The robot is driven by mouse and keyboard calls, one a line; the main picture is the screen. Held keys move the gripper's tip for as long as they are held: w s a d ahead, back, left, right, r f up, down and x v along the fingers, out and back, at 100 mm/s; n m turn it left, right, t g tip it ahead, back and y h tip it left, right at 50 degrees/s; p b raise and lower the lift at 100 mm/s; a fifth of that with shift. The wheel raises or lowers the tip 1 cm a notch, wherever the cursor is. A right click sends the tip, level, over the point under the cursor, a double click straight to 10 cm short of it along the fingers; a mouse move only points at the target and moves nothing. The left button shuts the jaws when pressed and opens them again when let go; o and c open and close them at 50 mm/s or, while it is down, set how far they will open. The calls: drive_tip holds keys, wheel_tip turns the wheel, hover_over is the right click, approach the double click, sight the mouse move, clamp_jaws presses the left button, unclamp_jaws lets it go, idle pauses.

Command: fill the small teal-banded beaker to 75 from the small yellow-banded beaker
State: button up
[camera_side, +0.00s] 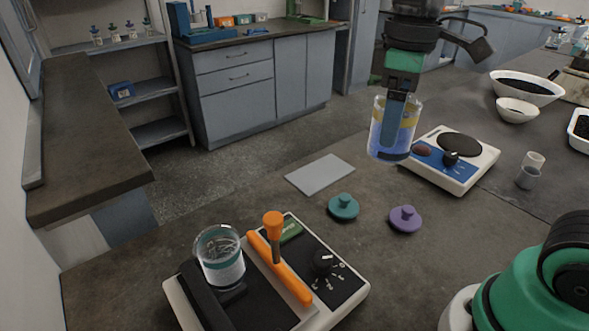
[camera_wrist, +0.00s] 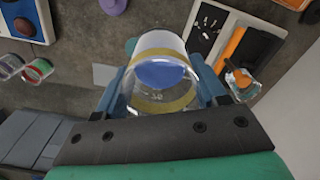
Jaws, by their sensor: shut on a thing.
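The yellow-banded beaker (camera_side: 379,146) holds blue liquid and is in my gripper (camera_side: 393,120), held upright or nearly so in the air above the bench. It also shows in the wrist view (camera_wrist: 160,72), between the two fingers, with its yellow band and blue liquid. The teal-banded beaker (camera_side: 220,262) stands on the sieve shaker (camera_side: 345,298) at the front left, well apart from my gripper. Its inside looks clear, and I cannot read its level. In the wrist view, a small glass beaker (camera_wrist: 243,86) shows at the shaker's edge.
An orange clamp bar (camera_side: 273,255) rises beside the teal-banded beaker. A teal lid (camera_side: 343,207), a purple lid (camera_side: 405,219) and a grey plate (camera_side: 320,174) lie on the bench. A hotplate (camera_side: 455,165) stands behind the held beaker, with white bowls (camera_side: 517,110) farther right.

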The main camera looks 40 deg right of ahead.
drive_tip(key=w+a+f+n, duration=0.9)
drive_tip(key=w+a+f, duration=0.2)
drive_tip(key=w+a, duration=0.3)
drive_tip(key=shift+a+f, duration=0.15)
drive_tip(key=shift+a, duration=0.45)
drive_tip(key=shift+s+a, duration=0.1)
drive_tip(key=s+a+r+t+h, duration=0.3)
drive_tip(key=s+r+t+h, duration=0.1)
drive_tip(key=r+t, duration=0.1)
drive_tip(key=shift+a+h, duration=0.3)
drive_tip(key=shift+h, duration=0.1)
idle(0.3)
drive_tip(key=shift+s+a, duration=0.1)
drive_tip(key=shift+s+a+r+t+h, duration=0.1)
drive_tip(key=shift+r+t+h, duration=0.05)
drive_tip(key=shift+t+h, duration=0.25)
drive_tip(key=shift+s+a+r+t+h, duration=0.1)
drive_tip(key=shift+t+h, duration=0.2)
drive_tip(key=shift+t, duration=0.2)
idle(1.8)
